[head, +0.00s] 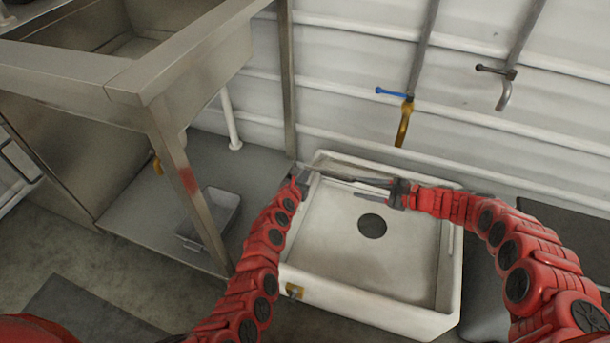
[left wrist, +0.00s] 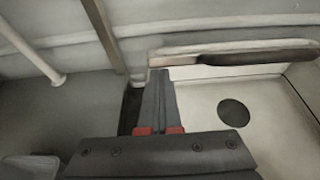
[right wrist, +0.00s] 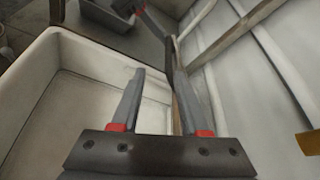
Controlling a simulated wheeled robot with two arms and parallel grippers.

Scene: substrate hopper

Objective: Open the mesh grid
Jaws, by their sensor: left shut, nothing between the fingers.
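A white sink (head: 300,252) stands on the floor, with a round dark drain in its bottom. A thin brown-grey bar, apparently the edge of the mesh grid (head: 335,172), runs along the sink's back side. It shows edge-on in the left wrist view (left wrist: 255,60) and right wrist view (right wrist: 175,92); no mesh face is visible. My left gripper (head: 299,170) is shut and empty at the sink's back left corner, left of the bar. My right gripper (head: 366,183) is open over the back of the sink, its fingers pointing left. The bar lies beside its right finger; I cannot tell whether they touch.
A steel table with a basin (head: 155,75) stands at the left, its leg close to my left arm. A grey tray (head: 212,215) is on its lower shelf. A blue-handled tap (head: 404,115) and a second tap (head: 502,85) are on the white wall behind the sink.

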